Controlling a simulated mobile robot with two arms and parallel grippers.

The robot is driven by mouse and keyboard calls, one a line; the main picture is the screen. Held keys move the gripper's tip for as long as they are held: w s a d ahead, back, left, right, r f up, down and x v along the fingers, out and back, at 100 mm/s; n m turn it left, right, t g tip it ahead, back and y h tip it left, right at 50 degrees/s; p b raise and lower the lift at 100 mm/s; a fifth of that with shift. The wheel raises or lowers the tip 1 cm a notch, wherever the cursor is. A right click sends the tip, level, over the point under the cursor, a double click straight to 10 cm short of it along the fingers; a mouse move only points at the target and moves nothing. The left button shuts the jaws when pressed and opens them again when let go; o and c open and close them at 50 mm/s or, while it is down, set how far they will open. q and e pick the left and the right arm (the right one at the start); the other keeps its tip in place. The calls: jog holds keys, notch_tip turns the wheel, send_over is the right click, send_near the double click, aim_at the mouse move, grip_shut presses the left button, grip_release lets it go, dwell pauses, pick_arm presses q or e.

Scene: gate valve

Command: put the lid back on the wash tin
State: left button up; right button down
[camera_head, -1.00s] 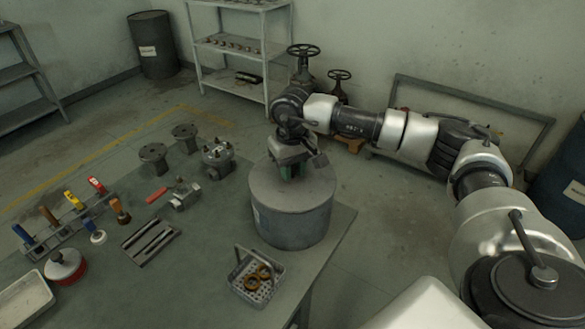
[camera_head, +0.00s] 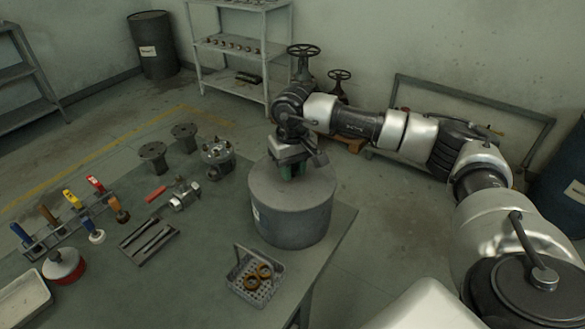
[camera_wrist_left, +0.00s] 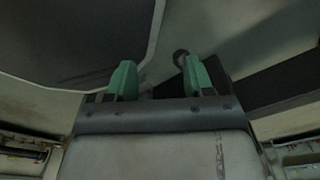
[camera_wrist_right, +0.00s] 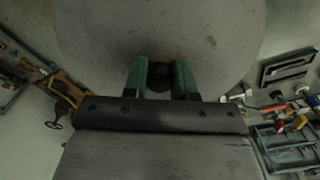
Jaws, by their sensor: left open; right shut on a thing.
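The wash tin (camera_head: 290,219) is a wide grey drum near the right edge of the workbench. Its flat round lid (camera_head: 262,184) lies across the top of the tin; from here I cannot tell whether it is fully seated. My right gripper (camera_head: 290,175) points down over the middle of the lid. In the right wrist view its green fingers (camera_wrist_right: 160,80) are shut on the lid's dark knob (camera_wrist_right: 160,76), with the grey lid (camera_wrist_right: 110,30) spread beyond. My left gripper (camera_wrist_left: 155,80) shows only in the left wrist view, open and empty, away from the tin.
A wire basket with brass rings (camera_head: 254,277) stands in front of the tin. A valve body (camera_head: 218,158), a slotted tray (camera_head: 149,240), a screwdriver rack (camera_head: 68,222) and a red pot (camera_head: 64,266) are on the bench (camera_head: 200,270) to the left.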

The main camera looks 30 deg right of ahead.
dwell(0.3)
jog(key=shift+c, duration=1.7)
grip_release()
jog(key=shift+r, duration=0.1)
jog(key=shift+r+p, duration=2)
jog(key=shift+r, duration=1.45)
grip_shut()
